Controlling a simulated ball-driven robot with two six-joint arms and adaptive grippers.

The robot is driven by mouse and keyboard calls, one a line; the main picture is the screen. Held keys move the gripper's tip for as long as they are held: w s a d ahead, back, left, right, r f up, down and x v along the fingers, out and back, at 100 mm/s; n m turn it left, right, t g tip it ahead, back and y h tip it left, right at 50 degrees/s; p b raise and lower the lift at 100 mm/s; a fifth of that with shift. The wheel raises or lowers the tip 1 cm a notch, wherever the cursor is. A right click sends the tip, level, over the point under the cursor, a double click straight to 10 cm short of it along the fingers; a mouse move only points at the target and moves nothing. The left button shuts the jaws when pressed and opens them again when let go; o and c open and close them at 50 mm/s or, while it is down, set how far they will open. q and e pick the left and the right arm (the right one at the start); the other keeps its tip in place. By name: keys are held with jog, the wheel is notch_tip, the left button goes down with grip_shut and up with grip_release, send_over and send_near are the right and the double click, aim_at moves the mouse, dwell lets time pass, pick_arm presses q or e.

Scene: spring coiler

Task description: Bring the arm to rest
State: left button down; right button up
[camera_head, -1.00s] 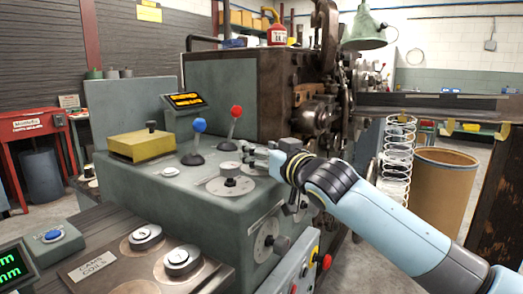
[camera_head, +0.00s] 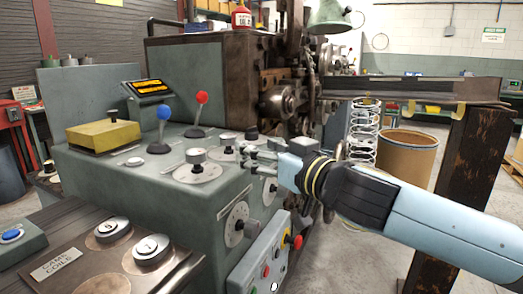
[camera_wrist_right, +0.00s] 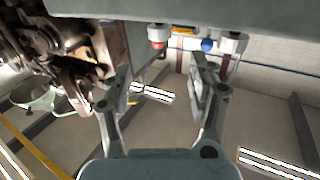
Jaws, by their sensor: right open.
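My right arm comes in from the right in the head view. Its gripper (camera_head: 258,158) is open and empty, by the right front corner of the grey-green control console (camera_head: 130,190). In the wrist view the two fingers of the right gripper (camera_wrist_right: 160,90) stand apart with nothing between them. A red-knobbed lever (camera_head: 201,98) and a blue-knobbed lever (camera_head: 163,113) rise from the console top, left of the gripper. A round dial with a knob (camera_head: 198,168) lies left of the fingertips. I cannot tell whether the fingers touch the console. My left gripper is out of view.
The coiler machine (camera_head: 190,85) stands behind the console. A button panel with a red knob (camera_head: 297,242) is below the gripper. A white wire coil (camera_head: 363,135), a brown drum (camera_head: 407,155) and a rusty post (camera_head: 462,190) stand to the right. Floor shows beneath my arm.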

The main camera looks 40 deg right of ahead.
dwell(0.5)
jog(key=s+f+m+g+h, duration=0.2)
jog(key=s+f+g+h, duration=0.1)
jog(key=s+f+g, duration=0.8)
jog(key=s+a+f+n+g+y, duration=0.2)
jog(key=s+a+f, duration=0.2)
jog(key=s, duration=0.2)
jog(key=s+a+f+n+g+y, duration=0.2)
jog(key=s+a+f, duration=0.2)
jog(key=s, duration=0.3)
notch_tip(320, 180, down, 25)
jog(key=s+d, duration=0.1)
jog(key=d, duration=0.2)
jog(key=s+f+g, duration=0.2)
jog(key=s+f, duration=1.5)
jog(key=s, duration=0.1)
jog(key=shift+s+d+m+h, duration=0.3)
jog(key=shift+s+d+m, duration=0.05)
jog(key=shift+s+m, duration=0.05)
